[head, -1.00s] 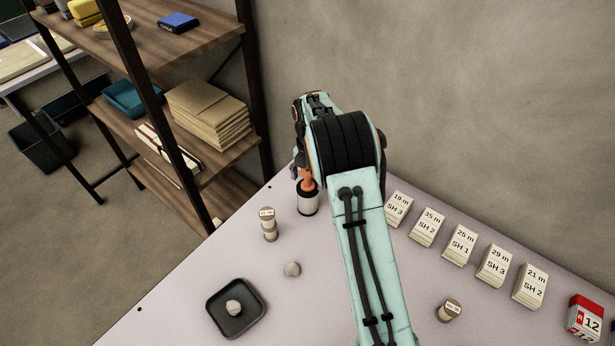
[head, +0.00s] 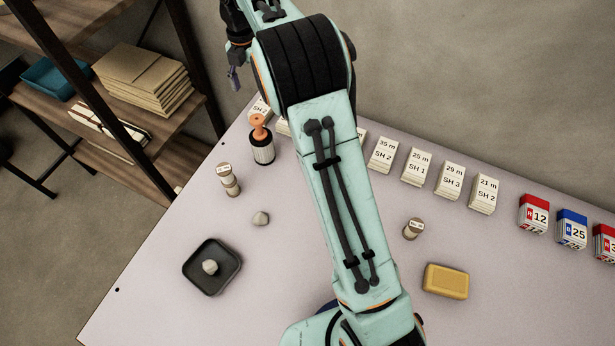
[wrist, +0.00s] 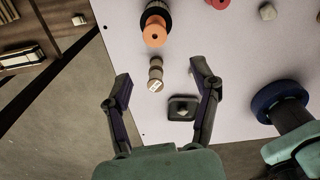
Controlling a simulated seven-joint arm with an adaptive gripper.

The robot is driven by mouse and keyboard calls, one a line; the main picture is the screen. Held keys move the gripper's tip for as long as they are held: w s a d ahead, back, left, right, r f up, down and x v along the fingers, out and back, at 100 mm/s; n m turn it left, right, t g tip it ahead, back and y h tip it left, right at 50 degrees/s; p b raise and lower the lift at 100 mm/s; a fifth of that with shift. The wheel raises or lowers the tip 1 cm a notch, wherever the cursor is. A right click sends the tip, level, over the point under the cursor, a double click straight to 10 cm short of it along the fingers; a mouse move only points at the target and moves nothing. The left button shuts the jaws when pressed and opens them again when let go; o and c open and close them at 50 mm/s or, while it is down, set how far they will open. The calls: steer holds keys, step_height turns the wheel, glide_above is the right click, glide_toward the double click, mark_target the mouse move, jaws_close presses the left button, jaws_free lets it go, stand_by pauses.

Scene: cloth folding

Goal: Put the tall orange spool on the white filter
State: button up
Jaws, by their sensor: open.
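The tall orange spool (head: 259,128) stands upright on top of the white filter (head: 263,153), a pale cylinder with dark ends at the table's far left part. In the wrist view the spool (wrist: 155,33) overlaps the filter's dark top (wrist: 158,10). My gripper (head: 234,80) is above and behind them in the head view, apart from the spool. In the wrist view my gripper (wrist: 162,78) has its fingers spread wide with nothing held between them.
A banded cylinder (head: 229,182) stands near the filter. A stone (head: 261,219) and a black tray (head: 191,279) holding another stone lie nearer. Labelled card stacks (head: 418,170) line the back. A yellow block (head: 446,281) lies right. A shelf (head: 100,150) stands beyond the left edge.

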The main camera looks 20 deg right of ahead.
steer(key=s+d+r+m+y, duration=0.1)
steer(key=s+r+m, duration=0.2)
steer(key=s+m, duration=0.5)
steer(key=s+r+m, duration=0.4)
steer(key=s+m, duration=0.3)
steer(key=s, duration=0.3)
steer(key=s+f+m, duration=0.2)
steer(key=s+m, duration=0.4)
steer(key=s, duration=0.2)
steer(key=s+f+m, duration=0.3)
steer(key=s+m, duration=0.3)
steer(key=s, duration=0.2)
steer(key=shift+d, duration=0.4)
